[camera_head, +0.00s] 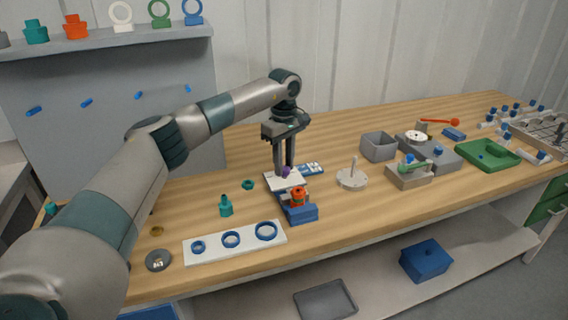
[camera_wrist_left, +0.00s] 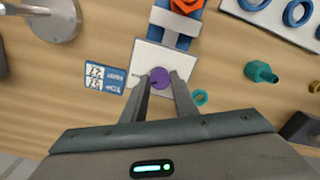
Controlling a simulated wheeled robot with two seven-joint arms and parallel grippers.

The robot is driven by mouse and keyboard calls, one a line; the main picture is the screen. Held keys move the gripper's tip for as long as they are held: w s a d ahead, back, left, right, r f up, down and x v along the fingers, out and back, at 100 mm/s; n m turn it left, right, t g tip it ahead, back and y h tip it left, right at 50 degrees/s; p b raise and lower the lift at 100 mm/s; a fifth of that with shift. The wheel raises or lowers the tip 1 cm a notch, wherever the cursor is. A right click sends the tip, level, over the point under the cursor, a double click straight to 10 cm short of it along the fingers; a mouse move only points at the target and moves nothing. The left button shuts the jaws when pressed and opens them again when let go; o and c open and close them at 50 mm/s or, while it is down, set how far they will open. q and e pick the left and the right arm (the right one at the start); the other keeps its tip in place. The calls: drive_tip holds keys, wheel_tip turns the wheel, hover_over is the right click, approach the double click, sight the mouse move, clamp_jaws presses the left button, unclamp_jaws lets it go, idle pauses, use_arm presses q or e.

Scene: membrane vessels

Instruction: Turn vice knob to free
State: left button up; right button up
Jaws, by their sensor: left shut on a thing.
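The vice (camera_head: 300,214) stands on the wooden table, with a blue base and a white plate (camera_head: 280,182). An orange part (camera_head: 298,197) sits at its front; it also shows in the left wrist view (camera_wrist_left: 187,5). The purple vice knob (camera_head: 286,172) is at the back end of the white plate. In the left wrist view the knob (camera_wrist_left: 159,78) lies between my fingertips. My left gripper (camera_head: 284,172) points down from above and is shut on the knob. Marks on the plate beside the knob are too small to read. My right gripper is not in view.
A blue-and-white instruction card (camera_head: 311,169) lies behind the vice. A white board with blue rings (camera_head: 236,243), a teal fitting (camera_head: 226,207) and a teal nut (camera_head: 248,184) lie left. A round stand with a post (camera_head: 352,178) and a grey bin (camera_head: 379,146) stand right.

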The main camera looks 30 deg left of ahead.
use_arm(q)
drive_tip(key=n, duration=0.8)
drive_tip(key=shift+n+p, duration=0.3)
drive_tip(key=shift+p, duration=0.05)
drive_tip(key=n, duration=0.5)
drive_tip(key=shift+s, duration=0.1)
drive_tip(key=n, duration=0.3)
drive_tip(key=shift+p, duration=0.35)
drive_tip(key=shift+n, duration=2.8)
drive_tip(key=shift+n+p, duration=0.3)
drive_tip(key=shift+n, duration=0.1)
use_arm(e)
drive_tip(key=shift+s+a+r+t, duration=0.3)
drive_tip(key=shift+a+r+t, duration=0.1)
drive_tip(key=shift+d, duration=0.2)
